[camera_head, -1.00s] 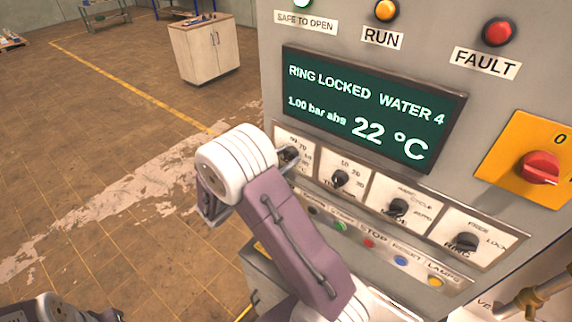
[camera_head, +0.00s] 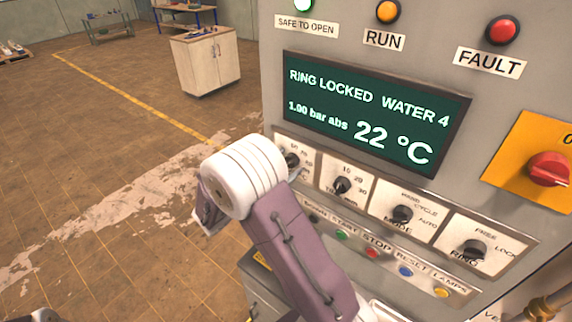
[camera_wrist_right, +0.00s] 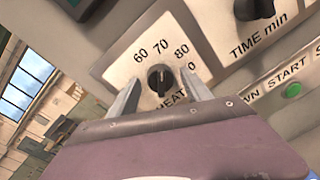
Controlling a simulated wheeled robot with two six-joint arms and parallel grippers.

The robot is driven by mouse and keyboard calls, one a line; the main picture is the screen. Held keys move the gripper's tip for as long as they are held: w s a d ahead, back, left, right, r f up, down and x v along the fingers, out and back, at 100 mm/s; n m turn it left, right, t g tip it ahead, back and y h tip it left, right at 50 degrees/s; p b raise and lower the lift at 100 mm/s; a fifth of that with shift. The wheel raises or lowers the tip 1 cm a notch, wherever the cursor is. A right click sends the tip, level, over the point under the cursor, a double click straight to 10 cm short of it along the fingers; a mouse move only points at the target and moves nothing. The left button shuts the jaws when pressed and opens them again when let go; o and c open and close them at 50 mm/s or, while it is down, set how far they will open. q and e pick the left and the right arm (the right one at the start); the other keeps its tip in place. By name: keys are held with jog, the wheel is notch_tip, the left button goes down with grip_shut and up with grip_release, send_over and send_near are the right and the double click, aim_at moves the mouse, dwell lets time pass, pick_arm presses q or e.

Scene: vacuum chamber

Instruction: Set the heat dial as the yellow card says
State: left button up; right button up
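The heat dial is a black knob (camera_wrist_right: 160,79) on a white plate in the right wrist view, with 60, 70 and 80 printed around it. Its pale mark seems to point up, toward 70. My right gripper (camera_wrist_right: 164,87) is open, one finger at each side of the knob; I cannot tell whether they touch it. In the head view the heat dial (camera_head: 292,160) is partly hidden by my right wrist. I cannot make out the yellow card in either view.
The time dial (camera_head: 342,187), mode dial (camera_head: 402,215) and ring dial (camera_head: 473,249) sit to the right. Below is a row of buttons (camera_head: 371,253). The screen (camera_head: 370,110) reads RING LOCKED, WATER 4, 1.00 bar abs, 22 °C. Open floor lies left.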

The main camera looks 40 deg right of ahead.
jog(key=b+v, duration=0.4)
jog(key=v, duration=0.5)
jog(key=shift+a, duration=0.3)
jog(key=shift+d+r, duration=0.1)
jog(key=shift+d, duration=0.05)
jog(key=shift+s, duration=0.1)
